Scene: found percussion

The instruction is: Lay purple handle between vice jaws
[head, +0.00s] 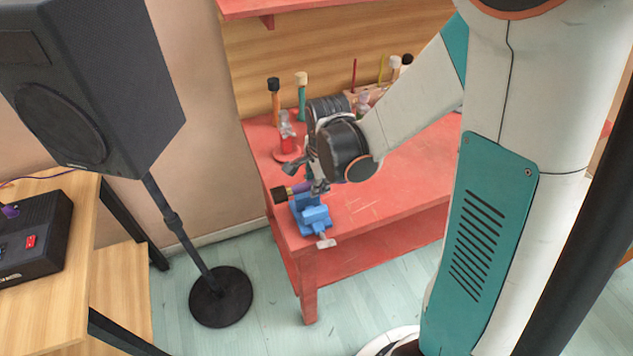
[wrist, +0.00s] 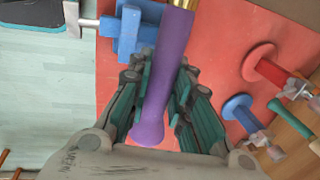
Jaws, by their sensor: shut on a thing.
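The purple handle (wrist: 166,70) runs lengthwise through my gripper (wrist: 158,82) in the wrist view. My gripper is shut on it, with fingers on both sides. A brass collar (wrist: 182,4) shows at its far end. In the head view the handle (head: 301,187) lies roughly level, its dark, brass-ringed end pointing left. The blue vice (head: 312,214) sits at the red bench's front left corner, just below my gripper. In the wrist view the vice (wrist: 130,32) is left of the handle's far part and partly behind it. I cannot tell whether the handle touches the jaws.
The red bench (head: 400,187) has bare top to the right of the vice. Upright handled tools, orange (head: 274,103) and teal (head: 302,99), stand at the back. A red-based piece (head: 289,142) stands behind my gripper. A black speaker (head: 95,75) on a stand is left.

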